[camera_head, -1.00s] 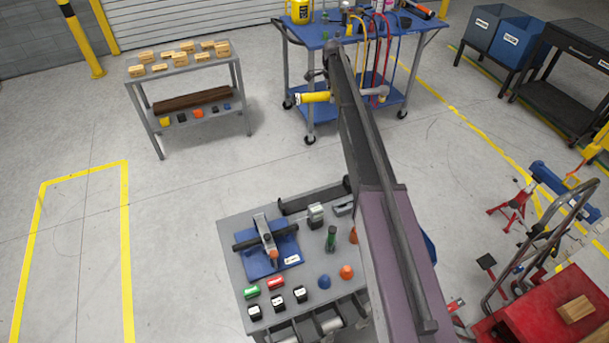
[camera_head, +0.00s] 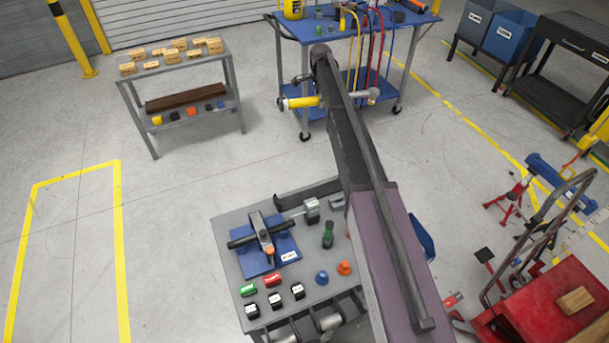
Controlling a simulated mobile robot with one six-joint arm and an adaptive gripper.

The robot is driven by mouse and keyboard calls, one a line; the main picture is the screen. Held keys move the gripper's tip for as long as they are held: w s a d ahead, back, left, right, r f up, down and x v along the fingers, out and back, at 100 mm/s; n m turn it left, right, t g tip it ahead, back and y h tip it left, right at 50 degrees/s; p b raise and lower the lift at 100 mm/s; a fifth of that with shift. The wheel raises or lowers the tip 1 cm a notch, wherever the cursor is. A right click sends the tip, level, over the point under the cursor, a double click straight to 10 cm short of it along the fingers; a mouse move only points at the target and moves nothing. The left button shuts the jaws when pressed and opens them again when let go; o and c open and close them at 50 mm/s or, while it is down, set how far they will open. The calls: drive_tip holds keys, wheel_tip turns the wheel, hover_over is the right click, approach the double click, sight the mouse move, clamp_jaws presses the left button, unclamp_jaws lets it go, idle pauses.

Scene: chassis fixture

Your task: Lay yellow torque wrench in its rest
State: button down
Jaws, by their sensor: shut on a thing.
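The yellow torque wrench (camera_head: 303,102) is in the air at the far end of my arm, roughly level in the picture. Its yellow handle shows left of the arm and its grey head (camera_head: 372,95) shows to the right; the middle is hidden behind the arm. My gripper is mostly hidden there too, shut on the wrench. The grey workbench (camera_head: 228,222) stands nearer the camera. A dark, trough-like bracket (camera_head: 300,194) lies along its back edge; I cannot tell whether this is the wrench's rest.
On the workbench are a blue pad (camera_head: 256,262) bearing a grey and black fixture, a green bottle (camera_head: 328,236) and several small coloured pieces. A blue cart (camera_head: 300,32) with hanging hoses stands behind the wrench. A shelf of boxes (camera_head: 152,69) stands left. Open floor lies between.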

drive_tip(key=s+a+f+b, duration=0.2)
drive_tip(key=s+f+b, duration=0.2)
drive_tip(key=s, duration=0.4)
drive_tip(key=s+a+f+n+b, duration=0.1)
drive_tip(key=s+f+b, duration=0.3)
drive_tip(key=s, duration=0.4)
drive_tip(key=s+a+f+b, duration=0.3)
drive_tip(key=s+f+b, duration=0.1)
drive_tip(key=s, duration=0.5)
drive_tip(key=shift+a+f+n, duration=0.3)
drive_tip(key=shift+a+f, duration=0.05)
drive_tip(key=shift+f, duration=0.15)
drive_tip(key=shift+f+b, duration=0.25)
drive_tip(key=shift+b, duration=0.15)
drive_tip(key=shift+f+b, duration=2.15)
drive_tip(key=shift+r, duration=0.1)
drive_tip(key=shift+s+f, duration=0.15)
drive_tip(key=shift+f, duration=0.1)
drive_tip(key=shift+f+b, duration=0.1)
drive_tip(key=shift+b, duration=0.2)
